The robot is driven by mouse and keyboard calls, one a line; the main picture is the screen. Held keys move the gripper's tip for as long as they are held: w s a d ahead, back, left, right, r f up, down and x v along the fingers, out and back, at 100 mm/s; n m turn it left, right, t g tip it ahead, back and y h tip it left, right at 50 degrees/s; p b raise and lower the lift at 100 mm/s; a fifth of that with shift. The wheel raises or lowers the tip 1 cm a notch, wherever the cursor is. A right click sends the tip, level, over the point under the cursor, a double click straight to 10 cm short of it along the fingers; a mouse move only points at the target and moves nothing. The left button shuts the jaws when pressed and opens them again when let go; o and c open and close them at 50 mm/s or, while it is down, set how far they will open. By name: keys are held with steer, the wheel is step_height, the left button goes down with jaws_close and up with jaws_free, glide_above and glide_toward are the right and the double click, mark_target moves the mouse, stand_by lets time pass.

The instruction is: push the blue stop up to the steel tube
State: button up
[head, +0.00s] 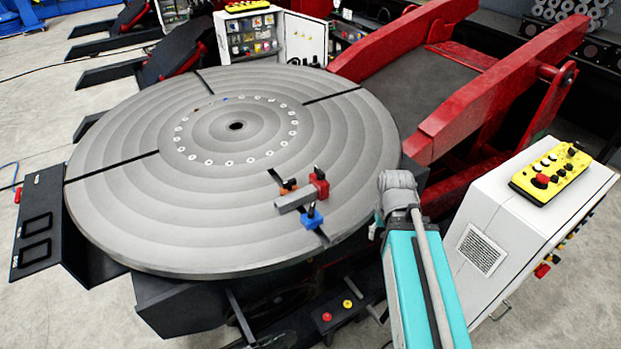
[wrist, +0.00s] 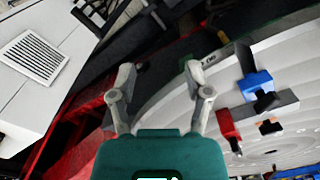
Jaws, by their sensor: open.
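The blue stop (head: 312,219) with a dark knob sits in a radial slot near the rim of the round grey table (head: 110,210). The steel tube (head: 293,199) lies across the slot, further in than the stop. Whether they touch is hard to tell. The wrist view shows the blue stop (wrist: 257,82) and the tube (wrist: 285,99) at the right. My gripper (wrist: 160,75) is open and empty there, pointing past the table's rim, with the stop right of its fingers.
A red block (head: 320,184) stands at the tube's right end, and an orange piece (head: 288,184) stands behind the tube. Red tilting arms (head: 500,85) rise at the right behind the table. A white cabinet (head: 520,220) with a yellow control box (head: 550,170) stands at the right.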

steer(key=shift+o, duration=1.1)
steer(key=shift+w+a+r, duration=0.1)
steer(key=shift+w, duration=0.05)
steer(key=shift+o, duration=0.6)
steer(key=w+a+r+n+p, duration=0.4)
steer(key=w+a+n, duration=0.3)
steer(key=w+a, duration=0.1)
steer(key=shift+a+n, duration=0.3)
steer(key=shift+a, duration=0.2)
step_height(320, 180, up, 3)
steer(key=n+p, duration=0.3)
steer(key=n, duration=0.4)
glide_above(309, 211)
steer(key=w+d, duration=0.1)
steer(key=shift+w+a+n, duration=0.2)
steer(key=shift+a+n, duration=0.3)
steer(key=shift+n, duration=0.1)
steer(key=shift+f, duration=0.15)
step_height(309, 211, down, 14)
steer(key=b, duration=1.3)
steer(key=shift+r+b, duration=0.2)
steer(key=shift+b, duration=0.15)
